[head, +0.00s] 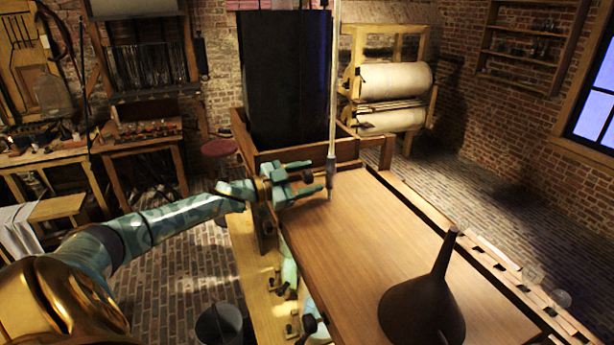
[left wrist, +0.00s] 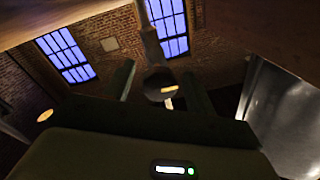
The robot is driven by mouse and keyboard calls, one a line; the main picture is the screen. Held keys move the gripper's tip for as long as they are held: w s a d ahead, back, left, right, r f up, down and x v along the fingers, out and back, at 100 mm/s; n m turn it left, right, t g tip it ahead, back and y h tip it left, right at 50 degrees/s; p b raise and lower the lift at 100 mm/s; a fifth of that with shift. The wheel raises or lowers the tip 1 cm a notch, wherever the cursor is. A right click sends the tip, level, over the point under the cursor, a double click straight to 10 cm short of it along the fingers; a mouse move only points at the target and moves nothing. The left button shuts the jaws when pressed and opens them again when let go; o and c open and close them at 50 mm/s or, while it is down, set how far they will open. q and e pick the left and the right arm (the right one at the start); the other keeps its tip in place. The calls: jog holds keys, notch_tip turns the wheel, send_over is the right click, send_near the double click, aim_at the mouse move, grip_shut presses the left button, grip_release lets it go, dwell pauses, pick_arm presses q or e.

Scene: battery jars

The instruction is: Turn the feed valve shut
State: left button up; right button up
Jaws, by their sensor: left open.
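The feed valve shows as a small dark fitting (head: 309,178) beside the foot of the pale upright tube (head: 334,80), above the wooden bench top. My left gripper (head: 318,176) reaches in from the left, open, with one finger on either side of the fitting. In the left wrist view, a dark rounded valve part (left wrist: 158,78) with a small yellow mark sits between the two spread fingers, with gaps on both sides. I see no grip on it. The valve's far side is hidden. My right gripper is not clearly visible.
A tall black jar (head: 285,80) stands in a wooden crate (head: 347,148) behind the gripper. A dark funnel (head: 425,308) stands on the wooden bench top (head: 390,240) at the front right. A slotted rail (head: 490,255) runs along its right edge. The bench middle is clear.

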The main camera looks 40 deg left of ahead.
pick_arm(q)
jog(key=c, duration=1)
jog(key=m+b, duration=0.3)
jog(key=m, duration=0.1)
jog(key=shift+f, duration=0.15)
jog(key=m+b, duration=0.3)
jog(key=shift+w+m+h, duration=0.1)
jog(key=shift+m+h, duration=0.2)
jog(key=m+b, duration=0.7)
jog(key=shift+m+h, duration=0.3)
jog(key=shift+h, duration=0.1)
jog(key=shift+m+b, duration=1.8)
jog(key=shift+m, duration=0.1)
